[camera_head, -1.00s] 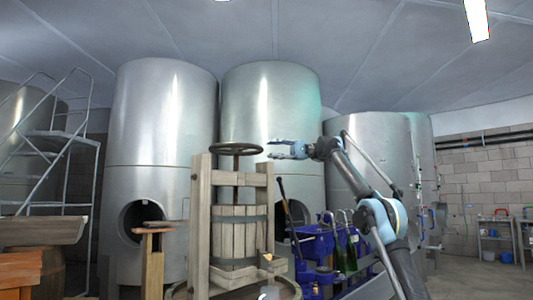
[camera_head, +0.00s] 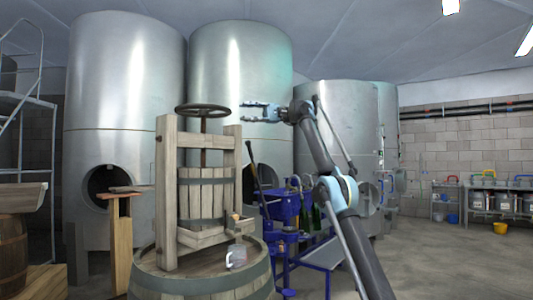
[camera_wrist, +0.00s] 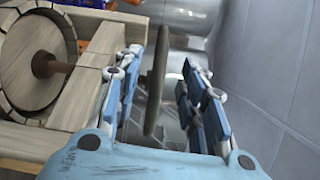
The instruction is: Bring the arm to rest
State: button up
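My gripper (camera_head: 245,111) is held up at the end of my raised arm, fingers pointing left. It is just right of the press's handwheel (camera_head: 202,110) at about the same height in the picture. In the wrist view the blue fingers of my gripper (camera_wrist: 163,60) are spread apart. The handwheel (camera_wrist: 157,85) shows edge-on in the gap between them. I cannot tell its depth from the fingers. Nothing appears held.
The wooden press (camera_head: 166,200) stands on a barrel (camera_head: 155,270) that also carries a glass jug (camera_head: 236,257). A blue bottling machine (camera_head: 283,208) is beside it. Steel tanks (camera_head: 240,60) rise behind. Open floor (camera_head: 440,265) lies at the right.

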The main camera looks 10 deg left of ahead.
jog(key=s+d+f+m+t+h, duration=0.25)
jog(key=s+d+f+t, duration=0.25)
jog(key=d+f, duration=0.6)
jog(key=s+d+f+m+t+h, duration=0.25)
jog(key=s+d+f+t, duration=0.2)
jog(key=d+f, duration=0.7)
jog(key=s+d+f+t+h, duration=0.1)
jog(key=s+d+f, duration=0.7)
jog(key=f, duration=0.8)
jog(key=s+d+f+m+t+h, duration=0.1)
jog(key=s+d+f+h, duration=0.3)
jog(key=s+d+f, duration=0.5)
jog(key=s+d+f+m+t+h, duration=0.1)
jog(key=s+d+f, duration=0.8)
jog(key=f, duration=1.5)
jog(key=shift+s+t+h, duration=0.5)
jog(key=shift+t+h, duration=0.15)
jog(key=shift+h, duration=0.55)
